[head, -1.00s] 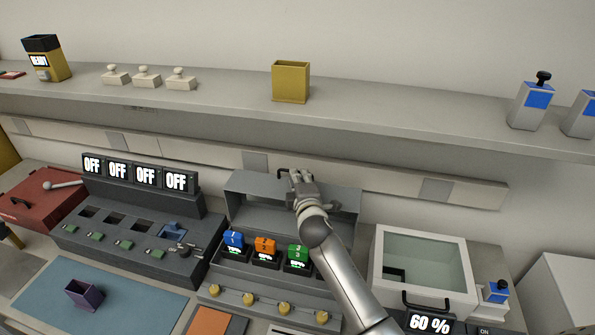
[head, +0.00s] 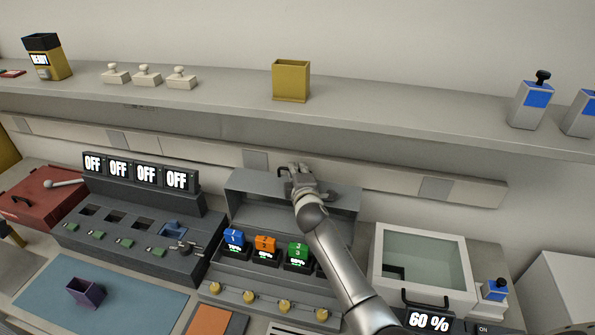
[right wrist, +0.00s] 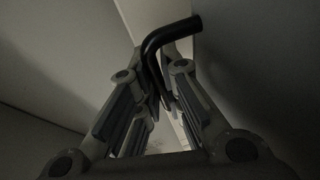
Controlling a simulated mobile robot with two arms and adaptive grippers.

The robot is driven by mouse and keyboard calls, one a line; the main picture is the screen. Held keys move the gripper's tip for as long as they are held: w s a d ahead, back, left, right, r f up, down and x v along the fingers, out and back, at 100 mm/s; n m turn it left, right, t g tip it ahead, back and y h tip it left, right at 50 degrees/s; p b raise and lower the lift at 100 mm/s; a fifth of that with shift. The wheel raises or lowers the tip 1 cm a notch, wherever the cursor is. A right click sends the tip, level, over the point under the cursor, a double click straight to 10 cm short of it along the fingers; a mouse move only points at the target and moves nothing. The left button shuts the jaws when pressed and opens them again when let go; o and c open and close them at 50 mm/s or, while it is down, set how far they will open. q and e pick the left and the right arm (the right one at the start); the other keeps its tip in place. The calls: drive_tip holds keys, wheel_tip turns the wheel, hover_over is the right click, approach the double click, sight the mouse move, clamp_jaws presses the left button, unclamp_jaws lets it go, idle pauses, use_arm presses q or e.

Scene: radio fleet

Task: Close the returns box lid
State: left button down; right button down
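No box in view carries a returns label that I can read. A grey box (head: 232,207) stands in the middle of the head view with its lid (head: 255,185) raised at the back. My right gripper (head: 295,170) is at the black handle on that lid's upper edge. In the right wrist view, the bent black handle (right wrist: 151,52) passes between the fingers (right wrist: 157,85), which look closed in on it. A red box (head: 45,195) at the far left has a black handle, and its lid looks down. My left gripper is not in view.
Blue (head: 234,237), orange (head: 265,244) and green (head: 297,251) numbered units stand before the raised lid. A shelf (head: 400,115) runs above, holding a yellow bin (head: 291,80). A glass-topped white box (head: 425,257) stands right of my arm. A grey switch panel (head: 130,225) stands left.

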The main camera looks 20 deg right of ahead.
drive_tip(key=shift+f, duration=0.1)
drive_tip(key=shift+s+a+b, duration=0.3)
drive_tip(key=shift+s+b, duration=0.05)
drive_tip(key=shift+b, duration=0.55)
drive_tip(key=s+a+t+b, duration=0.1)
drive_tip(key=b, duration=0.1)
drive_tip(key=s+a+n+t+b, duration=0.1)
drive_tip(key=b, duration=0.2)
drive_tip(key=s+a+t+b, duration=0.1)
drive_tip(key=s+b, duration=0.1)
drive_tip(key=b, duration=0.1)
drive_tip(key=shift+r+h, duration=0.25)
drive_tip(key=shift+h, duration=0.05)
drive_tip(key=s+a+b, duration=0.2)
drive_tip(key=s+a, duration=0.2)
drive_tip(key=s, duration=0.1)
drive_tip(key=shift+s+r+n+t+b, duration=0.15)
drive_tip(key=shift+r+n+t+b, duration=0.1)
drive_tip(key=shift+n+t+b, duration=0.15)
drive_tip(key=c, duration=1.9)
unclamp_jaws()
drive_tip(key=shift+o, duration=0.2)
